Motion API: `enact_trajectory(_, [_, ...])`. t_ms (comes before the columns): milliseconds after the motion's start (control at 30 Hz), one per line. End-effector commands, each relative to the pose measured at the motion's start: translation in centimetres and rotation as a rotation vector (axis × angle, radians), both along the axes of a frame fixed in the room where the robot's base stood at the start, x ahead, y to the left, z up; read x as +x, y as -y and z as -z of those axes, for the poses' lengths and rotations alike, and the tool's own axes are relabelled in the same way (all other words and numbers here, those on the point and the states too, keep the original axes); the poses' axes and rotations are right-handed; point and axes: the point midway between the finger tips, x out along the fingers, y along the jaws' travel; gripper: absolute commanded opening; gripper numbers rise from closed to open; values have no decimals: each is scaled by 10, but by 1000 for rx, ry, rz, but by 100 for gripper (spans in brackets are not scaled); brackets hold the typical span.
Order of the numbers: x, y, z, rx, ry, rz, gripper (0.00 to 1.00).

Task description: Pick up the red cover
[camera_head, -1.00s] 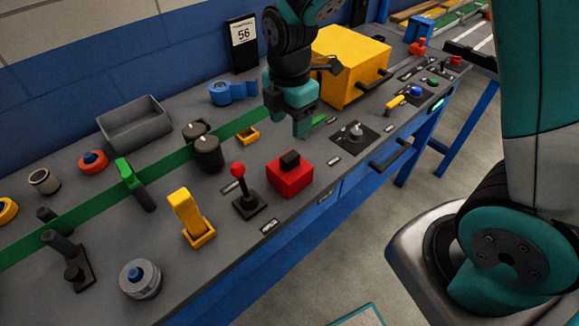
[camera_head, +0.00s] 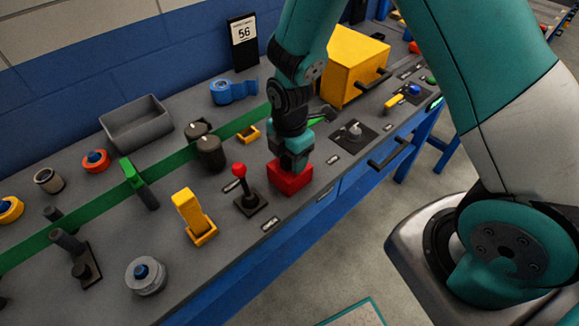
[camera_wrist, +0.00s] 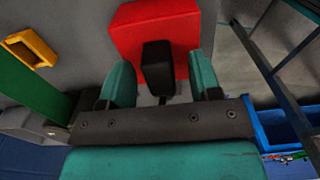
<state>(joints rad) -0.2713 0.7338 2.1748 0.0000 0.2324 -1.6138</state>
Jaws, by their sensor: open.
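The red cover (camera_head: 290,180) is a red block with a black handle on top, on the grey bench near its front edge. My gripper (camera_head: 291,166) is directly over it, pointing down, and hides the handle in the head view. In the wrist view the red cover (camera_wrist: 160,28) is at the top middle. Its black handle (camera_wrist: 158,68) stands between the two teal fingertips of my open gripper (camera_wrist: 160,78), with a gap visible on each side.
A red-knobbed joystick (camera_head: 246,190) stands close left of the cover. A dark knob (camera_head: 210,152) and a yellow rocker switch (camera_head: 194,217) are farther left. A yellow box (camera_head: 350,65) stands behind to the right. A small yellow frame (camera_wrist: 30,48) shows in the wrist view.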

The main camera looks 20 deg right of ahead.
Motion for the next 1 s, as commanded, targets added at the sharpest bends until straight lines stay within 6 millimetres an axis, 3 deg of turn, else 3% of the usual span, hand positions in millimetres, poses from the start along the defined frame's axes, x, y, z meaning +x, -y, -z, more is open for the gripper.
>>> enact_trajectory(67, [0, 0, 0, 0, 0, 0, 55])
enact_trajectory(300, [0, 0, 0, 0, 0, 0, 2])
enact_trajectory(567, [0, 0, -1, 0, 0, 0, 2])
enact_trajectory(767, [1, 0, -13, 1, 3, 0, 2])
enact_trajectory(867, [1, 0, -28, 2, 5, 0, 2])
enact_trajectory(1000, [2, 0, -68, 2, 11, 0, 2])
